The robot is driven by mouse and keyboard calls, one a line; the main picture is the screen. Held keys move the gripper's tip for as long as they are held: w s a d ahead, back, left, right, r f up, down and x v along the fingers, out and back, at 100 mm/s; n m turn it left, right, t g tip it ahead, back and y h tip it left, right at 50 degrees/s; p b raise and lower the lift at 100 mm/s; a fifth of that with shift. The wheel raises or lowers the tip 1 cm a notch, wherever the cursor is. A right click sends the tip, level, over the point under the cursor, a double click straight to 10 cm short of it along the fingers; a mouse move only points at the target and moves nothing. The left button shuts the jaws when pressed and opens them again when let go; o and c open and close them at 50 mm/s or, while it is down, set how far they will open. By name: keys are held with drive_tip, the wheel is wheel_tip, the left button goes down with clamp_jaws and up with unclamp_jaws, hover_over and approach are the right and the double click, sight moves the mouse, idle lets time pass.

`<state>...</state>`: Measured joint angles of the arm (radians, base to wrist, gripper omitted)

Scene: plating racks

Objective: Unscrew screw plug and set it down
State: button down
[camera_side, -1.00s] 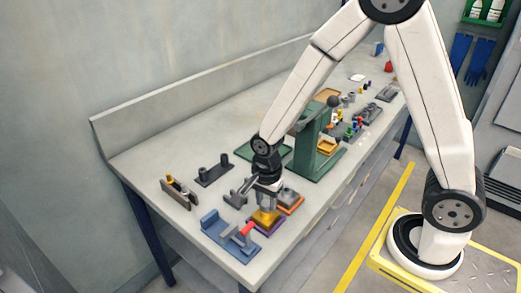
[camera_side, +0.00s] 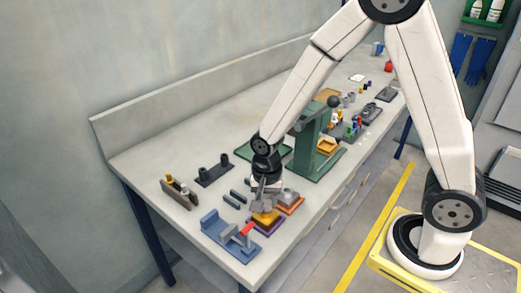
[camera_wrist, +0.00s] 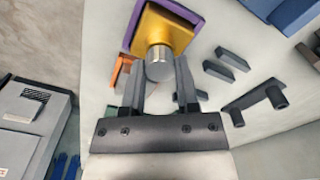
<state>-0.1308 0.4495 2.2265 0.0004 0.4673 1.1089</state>
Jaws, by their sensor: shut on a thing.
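The screw plug (camera_wrist: 160,64) is a grey metal cylinder in the wrist view. It stands at the edge of a yellow block (camera_wrist: 160,30), which sits in a purple tray (camera_wrist: 135,22). My gripper (camera_wrist: 159,72) has one finger on each side of the plug and is shut on it. In the side view, my gripper (camera_side: 265,203) points down over the yellow block (camera_side: 263,217) and purple tray (camera_side: 270,230), and hides the plug. I cannot tell whether its thread is still engaged.
An orange tray (camera_side: 291,206) is just behind right. A green press (camera_side: 309,148) stands behind.

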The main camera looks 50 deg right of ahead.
drive_tip(key=n, duration=0.4)
drive_tip(key=shift+n, duration=0.3)
idle(0.3)
drive_tip(key=shift+n, duration=0.3)
drive_tip(key=n, duration=0.4)
drive_tip(key=shift+n, duration=2)
drive_tip(key=shift+n, duration=0.4)
drive_tip(key=n, duration=0.4)
drive_tip(key=shift+n, duration=2.2)
